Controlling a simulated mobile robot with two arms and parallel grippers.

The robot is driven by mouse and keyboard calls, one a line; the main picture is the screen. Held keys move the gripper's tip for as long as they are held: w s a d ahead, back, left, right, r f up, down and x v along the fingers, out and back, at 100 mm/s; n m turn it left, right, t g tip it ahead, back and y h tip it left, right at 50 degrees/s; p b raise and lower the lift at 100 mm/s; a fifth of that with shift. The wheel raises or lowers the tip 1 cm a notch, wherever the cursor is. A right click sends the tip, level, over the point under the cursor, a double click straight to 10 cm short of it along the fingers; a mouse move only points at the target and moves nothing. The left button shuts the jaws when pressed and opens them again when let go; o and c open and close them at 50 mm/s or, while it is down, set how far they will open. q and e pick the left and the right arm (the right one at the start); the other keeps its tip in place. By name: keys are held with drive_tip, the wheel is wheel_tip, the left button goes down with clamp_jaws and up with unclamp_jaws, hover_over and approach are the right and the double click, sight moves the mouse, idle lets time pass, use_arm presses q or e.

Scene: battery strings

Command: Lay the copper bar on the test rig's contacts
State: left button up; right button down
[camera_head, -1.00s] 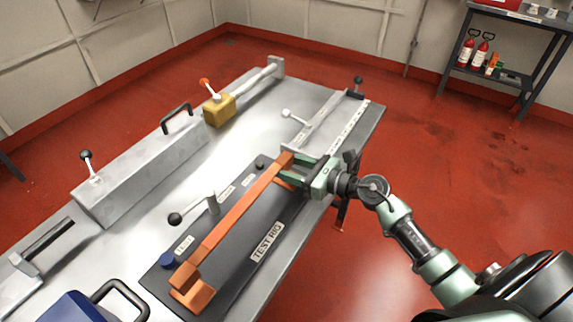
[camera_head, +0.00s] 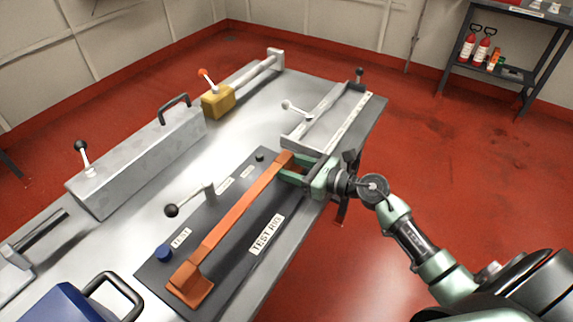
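The copper bar (camera_head: 238,212) lies lengthwise above the dark test rig (camera_head: 228,237), which carries a "TEST RIG" label. Its near end meets the orange contact block (camera_head: 192,289) at the rig's near end, with no clear gap showing. The far end is beside my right gripper (camera_head: 287,171), whose green fingers are shut on it from the right. The bar and fingers cover the far contact, so I cannot tell whether the bar touches it. My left gripper is not in view.
A lever with a black knob (camera_head: 171,210) and a blue button (camera_head: 163,253) are left of the bar. A grey box (camera_head: 140,160), a yellow block (camera_head: 218,101), a blue case (camera_head: 75,304) and a clamp fixture (camera_head: 325,118) stand on the metal table (camera_head: 262,115).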

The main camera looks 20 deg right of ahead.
drive_tip(key=shift+f, duration=0.15)
drive_tip(key=c, duration=0.6)
unclamp_jaws()
drive_tip(key=shift+s, duration=0.1)
drive_tip(key=shift+c, duration=0.2)
drive_tip(key=shift+f, duration=0.1)
